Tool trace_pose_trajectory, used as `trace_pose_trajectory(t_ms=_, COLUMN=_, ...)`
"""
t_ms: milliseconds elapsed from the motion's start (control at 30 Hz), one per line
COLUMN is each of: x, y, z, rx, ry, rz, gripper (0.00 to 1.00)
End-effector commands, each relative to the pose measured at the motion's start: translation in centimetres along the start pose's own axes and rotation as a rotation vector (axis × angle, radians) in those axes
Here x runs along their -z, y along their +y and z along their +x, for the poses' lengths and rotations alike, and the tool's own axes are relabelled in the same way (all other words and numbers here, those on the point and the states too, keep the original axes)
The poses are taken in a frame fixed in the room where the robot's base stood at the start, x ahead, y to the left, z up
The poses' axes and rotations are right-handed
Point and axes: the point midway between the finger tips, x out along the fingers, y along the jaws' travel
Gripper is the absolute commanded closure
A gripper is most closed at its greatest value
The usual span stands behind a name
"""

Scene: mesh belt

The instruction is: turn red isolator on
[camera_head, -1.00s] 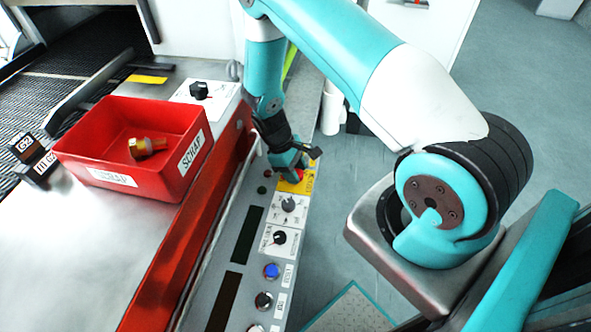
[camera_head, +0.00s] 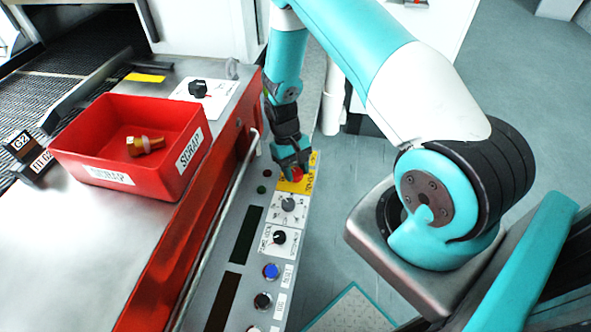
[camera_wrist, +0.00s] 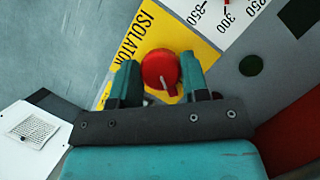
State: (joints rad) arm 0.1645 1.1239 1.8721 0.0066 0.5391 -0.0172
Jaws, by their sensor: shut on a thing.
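The red isolator knob (camera_wrist: 159,70) sits on a yellow plate (camera_wrist: 186,28) marked ISOLATOR in the wrist view. Its pointer ridge points toward the bottom of that view, slightly right. My gripper (camera_wrist: 158,78) has one finger on each side of the knob and is shut on it. In the head view my gripper (camera_head: 293,168) points down over the panel's far end, and the red knob (camera_head: 297,176) shows partly between the fingers. The yellow plate (camera_head: 300,187) is partly covered by the gripper.
Nearer on the panel are a grey knob (camera_head: 288,204), a black knob (camera_head: 279,237) and a blue button (camera_head: 271,271). A red scrap bin (camera_head: 140,178) holding a brass fitting (camera_head: 145,145) stands to the left. A pale rail runs beside the panel. Open floor lies right.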

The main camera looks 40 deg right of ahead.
Motion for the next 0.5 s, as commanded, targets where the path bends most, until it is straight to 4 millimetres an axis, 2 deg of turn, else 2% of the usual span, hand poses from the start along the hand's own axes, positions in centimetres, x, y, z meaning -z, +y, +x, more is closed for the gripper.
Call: trace_pose_trajectory(t_ms=500, x=-0.01, y=0.31, z=-0.08, rx=0.189, ry=0.002, rz=0.455, gripper=0.82)
